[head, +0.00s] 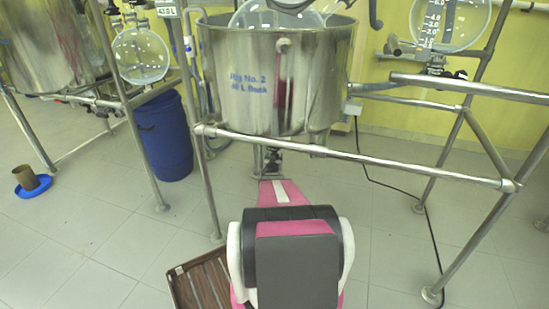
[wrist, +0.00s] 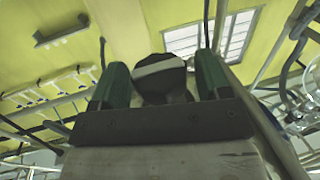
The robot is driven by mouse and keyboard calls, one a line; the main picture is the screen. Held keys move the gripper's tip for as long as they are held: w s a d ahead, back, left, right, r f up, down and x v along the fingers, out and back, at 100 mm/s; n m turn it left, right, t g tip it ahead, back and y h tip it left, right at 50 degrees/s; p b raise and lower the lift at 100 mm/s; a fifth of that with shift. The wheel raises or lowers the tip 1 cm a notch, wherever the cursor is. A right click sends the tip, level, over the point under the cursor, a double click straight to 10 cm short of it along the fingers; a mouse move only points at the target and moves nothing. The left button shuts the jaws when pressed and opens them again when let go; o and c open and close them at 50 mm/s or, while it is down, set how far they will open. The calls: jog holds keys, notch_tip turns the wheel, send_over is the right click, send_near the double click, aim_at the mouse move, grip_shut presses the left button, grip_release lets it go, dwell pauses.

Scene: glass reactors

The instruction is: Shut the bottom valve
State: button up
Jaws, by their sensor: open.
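In the wrist view my gripper (wrist: 161,70) is open, with one green-padded finger on each side. A dark rounded knob with a pale band, which looks like the valve handle (wrist: 160,88), lies between the fingers. Gaps to the fingers look small; I cannot tell if they touch. The arm hides much of the gripper in the head view.
A horizontal frame pipe (head: 400,168) crosses just above my arm. A blue drum (head: 163,138) stands at left, and a blue dish with a brown cup (head: 32,184) lies farther left. A black cable (head: 430,235) trails over the floor at right.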

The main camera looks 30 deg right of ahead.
jog(key=v, duration=0.7)
jog(key=shift+s+a, duration=0.15)
dwell(0.4)
jog(key=s+a+r+m+g+h, duration=0.3)
jog(key=s+a+r+g, duration=0.45)
jog(key=r+g, duration=0.2)
jog(key=s+a+r+n+g+y, duration=0.1)
jog(key=s+a+n+y, duration=0.2)
jog(key=a, duration=0.7)
jog(key=s+a+r+n+g+y, duration=0.1)
jog(key=s+a+n+y, duration=0.3)
jog(key=a, duration=0.7)
jog(key=s+a+r+n+g+y, duration=0.1)
jog(key=s+a+n+g+y, duration=0.2)
jog(key=a+y, duration=0.3)
jog(key=s+a, duration=0.1)
jog(key=a, duration=0.4)
jog(key=shift+y, duration=0.4)
